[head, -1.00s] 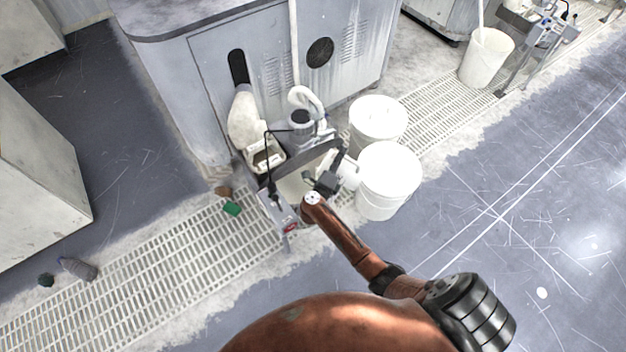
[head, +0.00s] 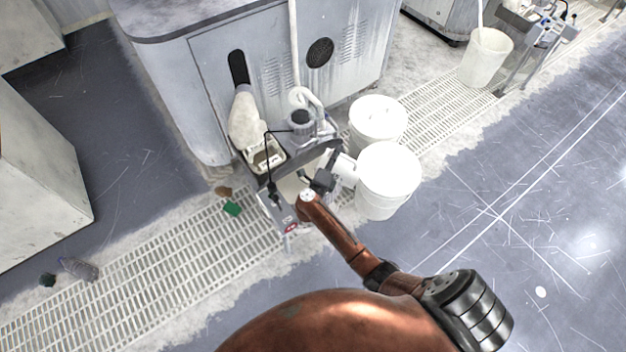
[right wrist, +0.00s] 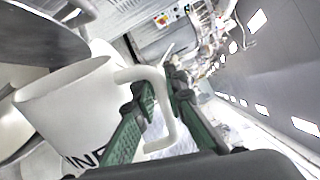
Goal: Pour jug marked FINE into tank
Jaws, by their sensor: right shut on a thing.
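The white jug (right wrist: 65,105) fills the left of the right wrist view. The letters "INE" show at its lower edge, and the rest of the marking is cut off. My right gripper (right wrist: 158,92) is shut on the jug's handle. In the head view the right gripper (head: 322,180) is in front of the machine, with part of the jug (head: 343,170) just right of it. The jug's exact tilt is hard to tell. A small unit with a pale opening (head: 290,186), possibly the tank, lies just left of the gripper, partly hidden. My left gripper is out of view.
Two white lidded buckets (head: 388,180) (head: 378,120) stand close to the right of the jug. A grey cabinet (head: 215,90) rises behind. A green block (head: 232,208) and a bottle (head: 78,268) lie near the floor grating (head: 150,275). Open floor lies to the right.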

